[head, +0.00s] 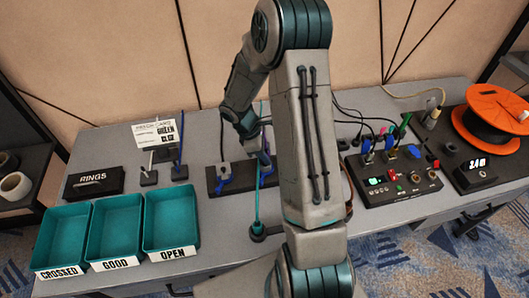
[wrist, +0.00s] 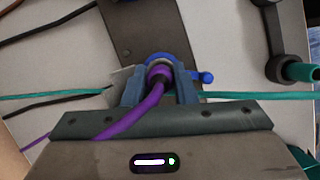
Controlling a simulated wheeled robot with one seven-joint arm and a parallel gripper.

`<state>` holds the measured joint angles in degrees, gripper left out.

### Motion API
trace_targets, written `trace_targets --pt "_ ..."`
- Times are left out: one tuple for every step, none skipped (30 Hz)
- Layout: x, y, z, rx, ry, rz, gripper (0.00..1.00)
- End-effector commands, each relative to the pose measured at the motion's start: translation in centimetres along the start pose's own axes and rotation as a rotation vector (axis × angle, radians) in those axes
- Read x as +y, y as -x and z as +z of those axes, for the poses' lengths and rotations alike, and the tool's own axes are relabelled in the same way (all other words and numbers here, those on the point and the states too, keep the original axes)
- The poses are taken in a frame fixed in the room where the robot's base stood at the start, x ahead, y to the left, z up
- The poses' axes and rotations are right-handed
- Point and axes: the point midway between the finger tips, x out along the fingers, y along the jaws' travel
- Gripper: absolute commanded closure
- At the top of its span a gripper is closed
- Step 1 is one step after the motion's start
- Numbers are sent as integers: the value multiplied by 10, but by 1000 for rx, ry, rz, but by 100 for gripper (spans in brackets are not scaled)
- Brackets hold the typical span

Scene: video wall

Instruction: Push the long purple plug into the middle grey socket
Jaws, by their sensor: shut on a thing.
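In the wrist view my gripper (wrist: 158,88) is shut on the purple plug (wrist: 157,72), with one finger on each side of it. A purple cable (wrist: 128,118) runs from the plug down to the left over my gripper. A blue ring with a side lever (wrist: 204,77) sits at the plug's front end, over a dark base plate (wrist: 145,25). A bit of grey block (wrist: 117,78) shows beside the left finger. The plug's tip is hidden, so I cannot tell how deep it sits. In the head view my arm mostly hides the gripper and the middle socket; a left grey socket (head: 223,170) is visible.
A teal cord (wrist: 60,97) crosses behind my fingers, and a dark post with a teal end (wrist: 298,70) stands at right. In the head view, teal trays (head: 171,246) stand at left, and a panel with coloured plugs (head: 395,178) and an orange reel (head: 490,115) at right.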

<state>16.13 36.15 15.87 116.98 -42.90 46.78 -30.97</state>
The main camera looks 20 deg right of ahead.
Motion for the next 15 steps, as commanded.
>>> trace_targets --pt "0 -1 0 0 0 0 98" --pt "0 -2 -1 0 0 0 98" --pt "0 -3 -1 0 0 0 98" --pt "0 -4 -2 0 0 0 98" --pt "0 -5 -2 0 0 0 98" --pt "0 -6 -2 0 0 0 98" --pt "0 -7 -3 0 0 0 98" --pt "0 -7 -3 0 0 0 98" --pt "0 -8 -3 0 0 0 98" --pt "0 -8 -3 0 0 0 98" --pt "0 -8 -3 0 0 0 98" --pt "0 -8 -3 0 0 0 98" --pt "0 -8 -3 0 0 0 98" --pt "0 -8 -3 0 0 0 98" --pt "0 -8 -3 0 0 0 98"
